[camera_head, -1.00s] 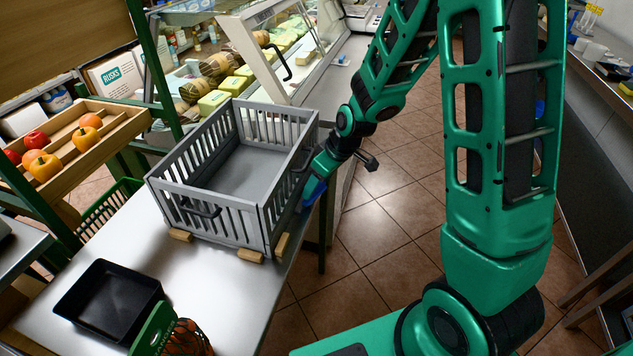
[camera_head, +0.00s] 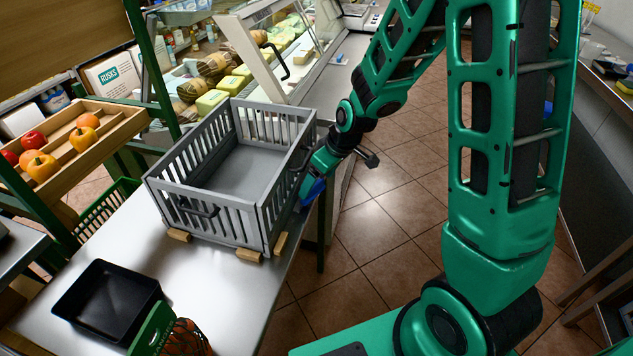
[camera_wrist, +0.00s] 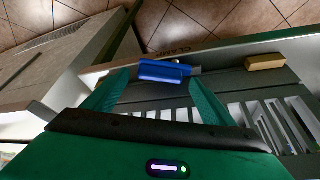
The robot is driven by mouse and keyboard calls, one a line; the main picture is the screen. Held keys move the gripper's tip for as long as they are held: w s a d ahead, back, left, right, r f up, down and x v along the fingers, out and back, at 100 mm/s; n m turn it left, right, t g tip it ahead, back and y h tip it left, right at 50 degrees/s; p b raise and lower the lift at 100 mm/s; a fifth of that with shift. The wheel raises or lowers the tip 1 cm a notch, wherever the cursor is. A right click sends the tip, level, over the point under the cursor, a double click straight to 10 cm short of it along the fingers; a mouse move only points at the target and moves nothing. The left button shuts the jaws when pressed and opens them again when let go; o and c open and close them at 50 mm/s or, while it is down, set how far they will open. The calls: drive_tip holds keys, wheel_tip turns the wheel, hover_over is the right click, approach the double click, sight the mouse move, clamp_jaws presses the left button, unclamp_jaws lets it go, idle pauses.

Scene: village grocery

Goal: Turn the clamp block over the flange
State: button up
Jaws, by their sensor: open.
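The blue clamp block (camera_wrist: 165,72) lies at the edge of the steel table in the wrist view, between the tips of my two green fingers. My gripper (camera_wrist: 159,78) is open around it; whether a finger touches it I cannot tell. The word CLAMP is partly readable on the edge beyond the block. In the head view a patch of blue (camera_head: 313,190) shows at my gripper, beside the right side of the grey slatted crate (camera_head: 218,212). The flange is not clear to make out; the crate's foot is largely hidden there.
Small wooden blocks (camera_head: 249,255) sit along the crate's foot; one also shows in the wrist view (camera_wrist: 265,61). A black tray (camera_head: 105,300) lies at the table's front left. A fruit shelf (camera_head: 95,140) stands left, a glass display counter (camera_head: 285,50) behind. Tiled floor lies right.

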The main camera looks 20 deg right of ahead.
drive_tip(key=v, duration=0.9)
drive_tip(key=shift+r, duration=0.2)
drive_tip(key=shift+s+d, duration=0.1)
